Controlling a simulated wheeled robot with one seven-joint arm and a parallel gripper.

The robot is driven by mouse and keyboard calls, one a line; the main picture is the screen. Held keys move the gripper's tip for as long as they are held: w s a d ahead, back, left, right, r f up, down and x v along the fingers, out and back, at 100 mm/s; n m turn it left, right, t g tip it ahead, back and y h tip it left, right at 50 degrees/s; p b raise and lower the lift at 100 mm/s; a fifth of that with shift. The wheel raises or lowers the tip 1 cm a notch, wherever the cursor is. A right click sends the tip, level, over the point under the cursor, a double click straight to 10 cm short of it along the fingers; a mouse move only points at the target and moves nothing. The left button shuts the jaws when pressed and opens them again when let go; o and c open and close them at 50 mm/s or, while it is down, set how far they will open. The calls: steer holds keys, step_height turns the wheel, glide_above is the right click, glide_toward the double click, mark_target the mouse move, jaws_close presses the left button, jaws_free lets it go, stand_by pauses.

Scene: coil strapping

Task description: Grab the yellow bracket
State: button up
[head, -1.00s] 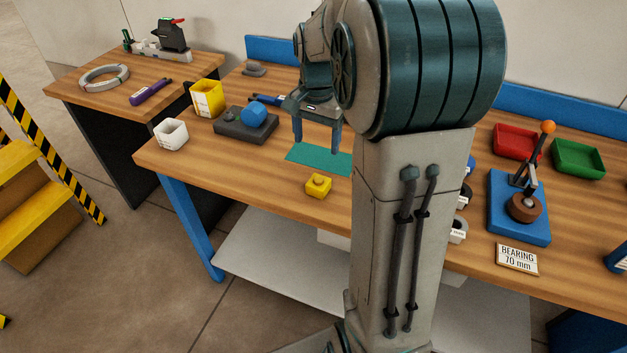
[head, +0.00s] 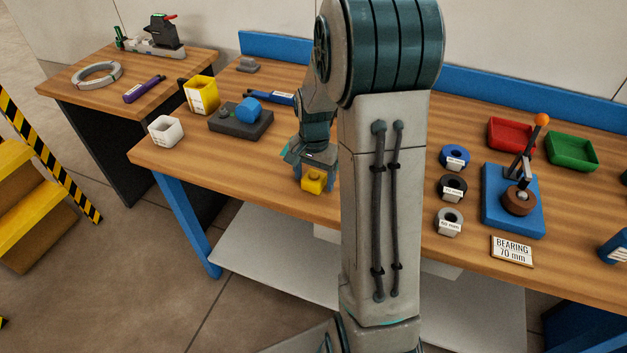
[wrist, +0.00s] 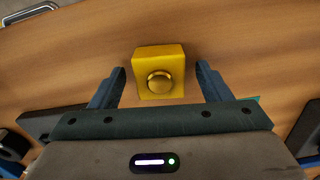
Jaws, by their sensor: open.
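The yellow bracket (head: 314,181) is a small block with a round boss, standing on the wooden bench near its front edge. In the wrist view the yellow bracket (wrist: 160,72) lies between and slightly beyond the fingertips. My gripper (wrist: 160,80) is open, with one finger on each side of the bracket and a gap on both sides. In the head view my gripper (head: 316,168) is right at the bracket, partly hidden by my own arm. The teal mat is mostly hidden behind my arm.
A grey block with a blue knob (head: 243,118), a yellow bin (head: 201,95) and a white cup (head: 165,131) stand to the left. To the right are several bearings (head: 453,188), a blue-based press (head: 495,215) and red (head: 510,134) and green (head: 572,151) trays.

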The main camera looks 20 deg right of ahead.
steer(key=shift+f, duration=0.35)
steer(key=c, duration=1.2)
steer(key=shift+r, duration=0.1)
